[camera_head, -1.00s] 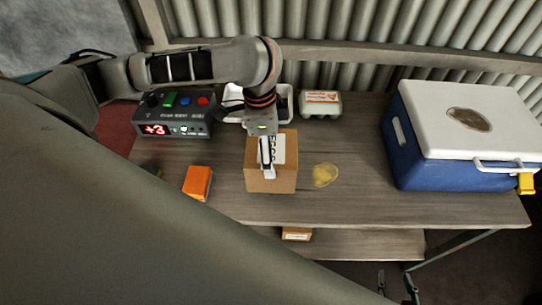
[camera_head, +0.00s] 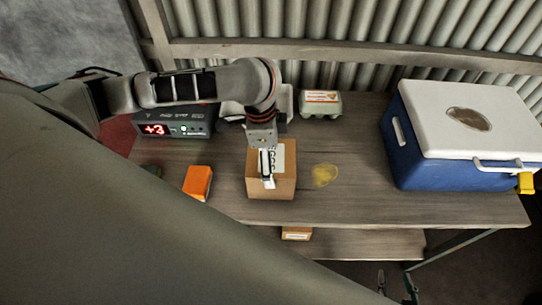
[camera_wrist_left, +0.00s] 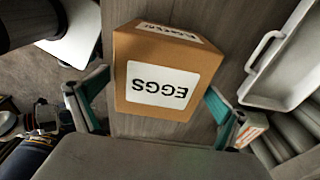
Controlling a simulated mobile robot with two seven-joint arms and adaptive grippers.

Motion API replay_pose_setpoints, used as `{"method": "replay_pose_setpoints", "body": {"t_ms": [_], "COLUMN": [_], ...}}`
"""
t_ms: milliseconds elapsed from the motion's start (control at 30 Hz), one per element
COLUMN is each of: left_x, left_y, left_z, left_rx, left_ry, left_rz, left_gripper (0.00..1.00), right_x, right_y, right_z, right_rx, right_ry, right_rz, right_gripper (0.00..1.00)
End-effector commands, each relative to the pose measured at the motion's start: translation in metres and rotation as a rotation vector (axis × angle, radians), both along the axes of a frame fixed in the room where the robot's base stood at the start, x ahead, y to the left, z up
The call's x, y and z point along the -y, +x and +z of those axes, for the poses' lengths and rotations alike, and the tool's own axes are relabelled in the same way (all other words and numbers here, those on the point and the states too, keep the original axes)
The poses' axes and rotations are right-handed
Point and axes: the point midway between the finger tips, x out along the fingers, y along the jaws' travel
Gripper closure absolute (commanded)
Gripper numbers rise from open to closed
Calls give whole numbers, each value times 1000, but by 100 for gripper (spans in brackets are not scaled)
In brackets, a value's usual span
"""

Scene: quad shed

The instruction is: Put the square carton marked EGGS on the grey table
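The brown square carton (camera_head: 286,185) has a white EGGS label and sits on the grey-brown wooden bench (camera_head: 350,208), near its front edge. My left gripper (camera_head: 268,180) comes down over it from behind. In the left wrist view the carton (camera_wrist_left: 165,45) fills the space between the fingers (camera_wrist_left: 158,90), whose tips meet its opposite sides. I cannot see whether it is clear of the bench top. My right gripper (camera_head: 396,284) shows only as two dark, separated fingertips at the bottom edge. I cannot make out a separate grey table.
A black box with a red display (camera_head: 178,126), an orange block (camera_head: 197,182), a white tray (camera_head: 286,103), a small egg box (camera_head: 320,103) and a blue cooler (camera_head: 415,165) stand on the bench. A yellow patch (camera_head: 325,175) lies right of the carton. A corrugated wall stands behind.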

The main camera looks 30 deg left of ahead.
Motion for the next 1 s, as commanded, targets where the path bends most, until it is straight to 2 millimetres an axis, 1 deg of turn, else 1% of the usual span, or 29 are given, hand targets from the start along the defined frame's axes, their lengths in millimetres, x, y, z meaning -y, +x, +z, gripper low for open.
{"method": "replay_pose_setpoints", "body": {"t_ms": [167,267,367,600,800,1000], "left_x": [0,-1,-3,-7,-11,-12], "left_y": [0,1,1,-1,-4,-6], "left_z": [2,10,23,66,98,116], "left_rx": [1,3,5,7,5,2], "left_ry": [0,0,0,2,1,1], "left_rz": [0,0,0,-1,1,-1], "left_gripper": [0,0,0,0,0,0], "right_x": [0,0,0,0,0,0], "right_y": [0,0,0,0,0,0], "right_z": [0,0,0,0,0,0], "right_rx": [0,-1,-1,-1,0,0], "right_ry": [0,0,0,0,0,0], "right_rz": [0,0,0,0,0,0], "right_gripper": [60,60,60,60,60,60]}}
